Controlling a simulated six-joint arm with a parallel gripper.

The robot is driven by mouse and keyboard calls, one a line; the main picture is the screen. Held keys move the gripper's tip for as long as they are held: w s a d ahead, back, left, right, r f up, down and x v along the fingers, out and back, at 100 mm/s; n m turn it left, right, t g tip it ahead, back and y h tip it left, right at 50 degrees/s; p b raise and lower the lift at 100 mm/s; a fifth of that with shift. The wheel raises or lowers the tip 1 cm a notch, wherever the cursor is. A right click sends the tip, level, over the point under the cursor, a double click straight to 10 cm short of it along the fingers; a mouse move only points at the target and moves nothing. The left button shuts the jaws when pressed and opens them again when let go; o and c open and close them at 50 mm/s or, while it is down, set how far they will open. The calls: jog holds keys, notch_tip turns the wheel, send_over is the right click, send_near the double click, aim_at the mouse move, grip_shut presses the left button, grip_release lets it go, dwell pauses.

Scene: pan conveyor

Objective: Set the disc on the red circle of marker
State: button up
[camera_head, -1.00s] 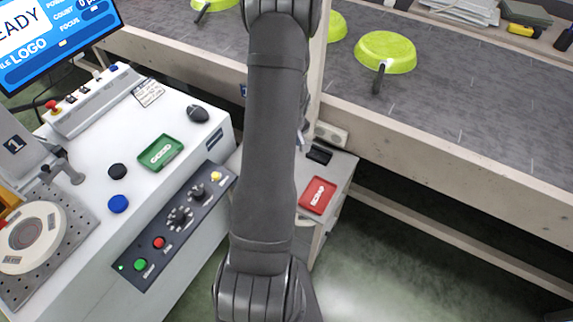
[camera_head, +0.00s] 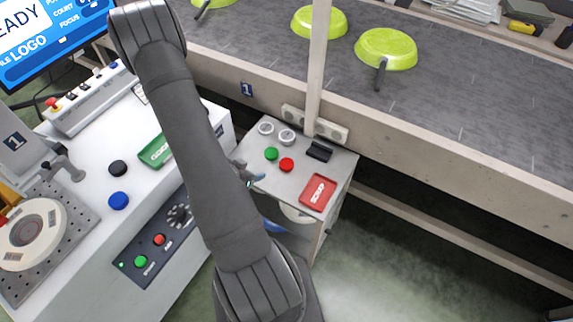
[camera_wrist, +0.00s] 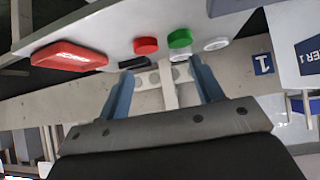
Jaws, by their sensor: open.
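The marker's round cream fixture (camera_head: 32,219) sits on a perforated plate at the left edge of the head view. A faint reddish circle (camera_head: 22,234) rings its dark middle. I cannot make out a separate loose disc. Round lime-green pans lie on the conveyor, among them a right one (camera_head: 386,49) and a middle one (camera_head: 319,22). My gripper (camera_head: 246,174) is mostly hidden behind my arm, above the small side cabinet. In the wrist view my gripper (camera_wrist: 162,66) is open, its blue-grey fingers apart with nothing held between them.
The cabinet top carries a red tray (camera_head: 318,192), a green button (camera_head: 271,154), a red button (camera_head: 286,165) and a black block (camera_head: 319,150). A pale post (camera_head: 318,70) stands by the conveyor edge. A green tray (camera_head: 156,151) is on the white console.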

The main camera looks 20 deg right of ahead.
jog(key=s+r+m+h, duration=0.1)
jog(key=s, duration=0.1)
send_near(287, 163)
jog(key=shift+h, duration=0.4)
jog(key=x, duration=0.8)
jog(key=shift+w+a+f, duration=0.1)
jog(key=shift+a+f, duration=0.1)
jog(key=shift+f, duration=0.2)
jog(key=c, duration=0.9)
jog(key=shift+r, duration=0.1)
